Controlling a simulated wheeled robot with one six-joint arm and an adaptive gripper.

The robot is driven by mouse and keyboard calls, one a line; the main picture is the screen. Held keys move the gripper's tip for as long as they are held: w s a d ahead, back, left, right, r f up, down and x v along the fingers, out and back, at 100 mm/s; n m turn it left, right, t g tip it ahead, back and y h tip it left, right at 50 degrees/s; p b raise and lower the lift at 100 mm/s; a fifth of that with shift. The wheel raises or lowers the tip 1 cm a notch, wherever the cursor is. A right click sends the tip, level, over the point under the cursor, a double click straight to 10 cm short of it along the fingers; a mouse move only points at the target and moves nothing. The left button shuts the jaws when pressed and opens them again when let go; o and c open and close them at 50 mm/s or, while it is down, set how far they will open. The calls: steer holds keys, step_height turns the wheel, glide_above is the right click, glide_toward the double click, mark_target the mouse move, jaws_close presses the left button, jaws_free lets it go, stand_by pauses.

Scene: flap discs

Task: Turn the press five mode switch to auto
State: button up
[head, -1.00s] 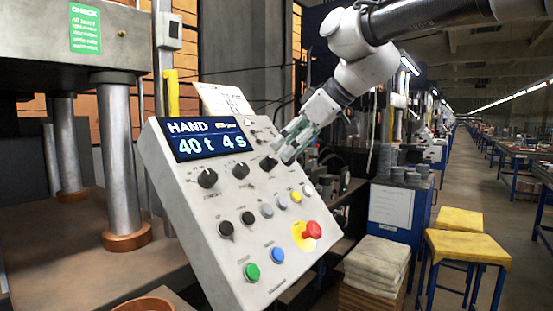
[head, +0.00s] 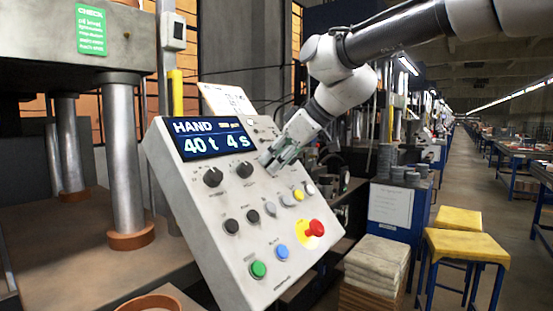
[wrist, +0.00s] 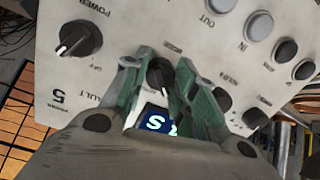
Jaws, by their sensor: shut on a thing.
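The press panel (head: 205,225) is a tilted light-grey console. Its display (head: 208,138) reads HAND, 40 t, 4 s. My gripper (head: 275,163) is at the panel's upper right face, just right of two black knobs. In the wrist view, its green-padded fingers (wrist: 160,78) are closed around a black rotary knob, the mode switch (wrist: 158,74), which has a MODE label beside it. In the head view my fingers hide this knob. The knob's exact pointer direction is hard to read.
Close by are a black POWER knob (wrist: 78,38), a red emergency button (head: 315,229), a green button (head: 258,269) and a blue button (head: 281,252). Press columns (head: 122,160) stand left. Yellow stools (head: 466,247) and stacked cloths (head: 377,257) are at right.

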steer(key=shift+m, duration=0.4)
steer(key=m, duration=0.3)
steer(key=shift+d, duration=0.1)
steer(key=shift+f+m+y, duration=0.1)
steer(key=shift+m+y, duration=0.3)
steer(key=shift+m, duration=1.9)
steer(key=o, duration=1.1)
steer(key=shift+c, duration=0.2)
steer(key=shift+d, duration=0.1)
